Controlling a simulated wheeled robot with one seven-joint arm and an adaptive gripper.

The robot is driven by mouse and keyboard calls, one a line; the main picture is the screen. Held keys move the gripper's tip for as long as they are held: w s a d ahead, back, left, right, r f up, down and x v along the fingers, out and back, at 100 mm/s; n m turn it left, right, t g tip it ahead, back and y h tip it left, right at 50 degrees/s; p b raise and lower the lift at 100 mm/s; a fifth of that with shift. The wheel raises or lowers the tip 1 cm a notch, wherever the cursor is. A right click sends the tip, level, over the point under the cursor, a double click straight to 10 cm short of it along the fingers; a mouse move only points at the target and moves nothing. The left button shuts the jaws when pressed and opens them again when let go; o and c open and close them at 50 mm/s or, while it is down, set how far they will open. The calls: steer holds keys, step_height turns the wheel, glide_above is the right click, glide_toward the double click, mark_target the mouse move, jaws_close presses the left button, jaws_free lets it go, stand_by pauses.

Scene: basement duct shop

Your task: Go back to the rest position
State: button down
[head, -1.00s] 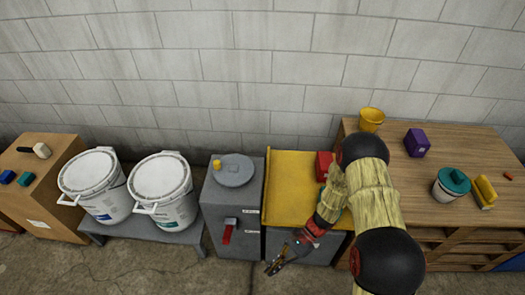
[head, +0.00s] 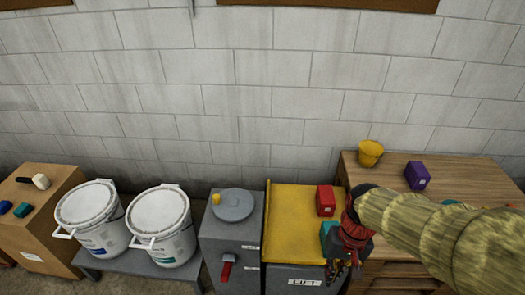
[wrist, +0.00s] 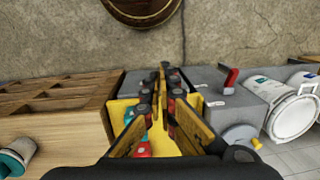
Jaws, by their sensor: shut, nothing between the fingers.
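My gripper (head: 342,277) hangs low at the front right of the yellow-topped cabinet (head: 285,228) in the head view, with the arm reaching in from the right. In the wrist view the fingers of my gripper (wrist: 163,72) come together at their tips, and nothing is held between them. A red box (head: 325,200) stands on the yellow top. A teal box (head: 326,236) beside it is partly hidden by my arm.
To the right is a wooden bench with a yellow bucket (head: 370,153) and a purple box (head: 417,174). To the left are a grey cabinet with a red handle (head: 227,268), two white buckets (head: 160,225) and a wooden crate (head: 55,230). Bare wall rises behind.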

steer(key=s+r+t, duration=0.2)
steer(key=r+t, duration=0.1)
steer(key=r, duration=0.4)
steer(key=s+d+r+n+t+h, duration=0.1)
steer(key=s+r+t, duration=0.1)
steer(key=r, duration=0.6)
steer(key=shift+t, duration=0.6)
steer(key=c, duration=2.6)
jaws_free()
steer(key=shift+d, duration=0.1)
